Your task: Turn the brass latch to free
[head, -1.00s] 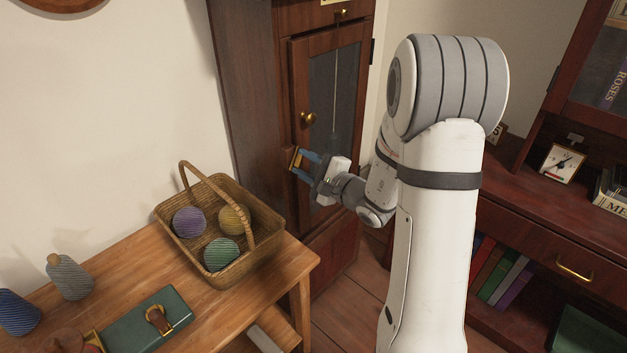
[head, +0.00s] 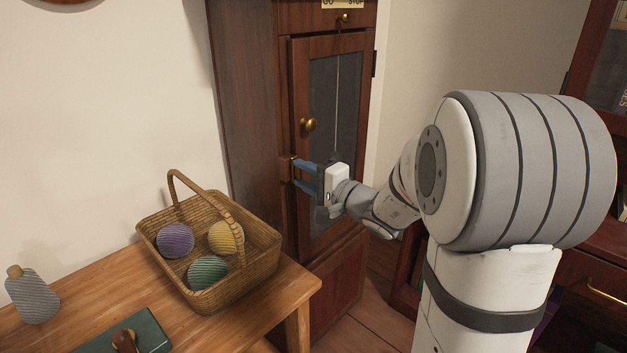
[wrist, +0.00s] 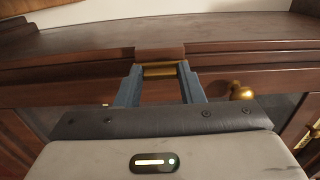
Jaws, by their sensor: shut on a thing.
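The brass latch (wrist: 160,70) shows in the wrist view as a short brass piece on a wooden block at the edge of the cabinet door. My gripper (wrist: 160,88) has its two blue fingers on either side of it, shut on it. In the head view my gripper (head: 298,175) reaches the left edge of the narrow glass-fronted door (head: 335,110), below its round brass knob (head: 308,125). The fingers hide most of the latch (head: 293,168) there. The door looks closed.
A wicker basket (head: 262,262) with several yarn balls stands on the wooden table (head: 275,322) at the left, close to the cabinet (head: 245,110). A striped bottle-shaped thing (head: 34,298) stands further left. A dark wood shelf unit (head: 590,270) is on the right.

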